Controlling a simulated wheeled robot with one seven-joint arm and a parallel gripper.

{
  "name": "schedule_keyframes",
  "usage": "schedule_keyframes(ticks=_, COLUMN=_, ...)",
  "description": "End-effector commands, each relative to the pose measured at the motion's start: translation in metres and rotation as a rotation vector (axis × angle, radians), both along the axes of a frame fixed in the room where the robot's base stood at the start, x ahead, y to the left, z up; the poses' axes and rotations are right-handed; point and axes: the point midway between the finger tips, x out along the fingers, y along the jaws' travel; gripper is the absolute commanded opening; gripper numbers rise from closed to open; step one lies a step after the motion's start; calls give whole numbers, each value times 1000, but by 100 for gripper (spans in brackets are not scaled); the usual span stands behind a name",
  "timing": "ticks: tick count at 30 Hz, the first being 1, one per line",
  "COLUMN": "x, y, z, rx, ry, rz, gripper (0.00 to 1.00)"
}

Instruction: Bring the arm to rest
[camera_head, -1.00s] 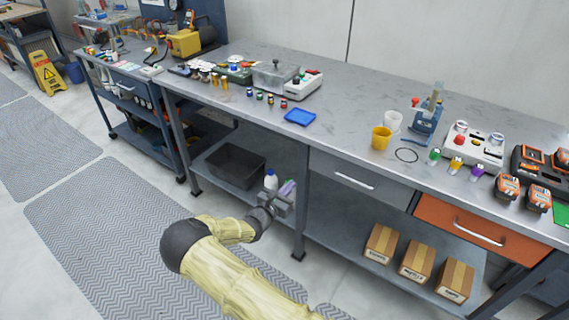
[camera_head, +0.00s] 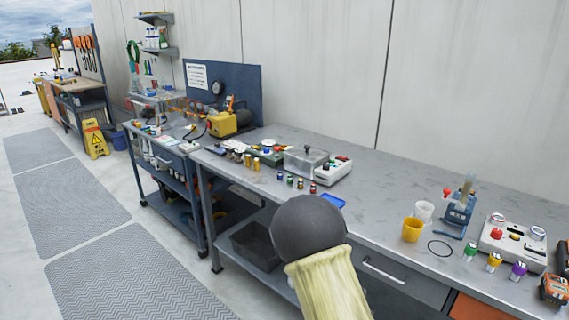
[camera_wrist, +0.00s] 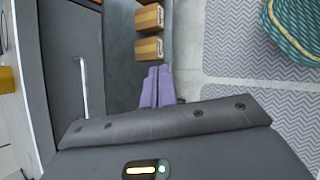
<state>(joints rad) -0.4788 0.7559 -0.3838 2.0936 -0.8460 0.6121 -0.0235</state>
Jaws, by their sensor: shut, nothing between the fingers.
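My arm is bent in front of the workbench (camera_head: 395,175), its dark round elbow joint and pale yellow sleeve filling the lower middle of the head view. My gripper is hidden behind the arm in that view. In the wrist view my gripper (camera_wrist: 157,78) shows its two purple fingers side by side, shut and empty. It points along the front of the bench, beside a grey drawer with a pale handle (camera_wrist: 83,88).
Cardboard boxes (camera_wrist: 148,48) lie on the shelf ahead of the fingers. A coiled hose (camera_wrist: 295,28) lies on the right over the floor mat. A yellow cup (camera_head: 412,230), a blue tray (camera_head: 333,202) and a grey bin (camera_head: 254,247) are near the arm. Mats cover open floor at left.

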Motion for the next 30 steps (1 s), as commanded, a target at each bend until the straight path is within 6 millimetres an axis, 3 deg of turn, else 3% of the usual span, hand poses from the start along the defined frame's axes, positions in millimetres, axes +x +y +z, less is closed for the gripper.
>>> schedule_keyframes(ticks=6, x=-44, y=13, z=29, rx=263, ry=-119, rz=-264, gripper=0)
schedule_keyframes(ticks=15, x=-92, y=37, z=75, rx=558, ry=-307, rz=-580, gripper=0)
schedule_keyframes(ticks=29, x=-134, y=57, z=120, rx=782, ry=-527, rz=-858, gripper=0)
schedule_keyframes(ticks=30, x=-133, y=57, z=131, rx=783, ry=-526, rz=-860, gripper=0)
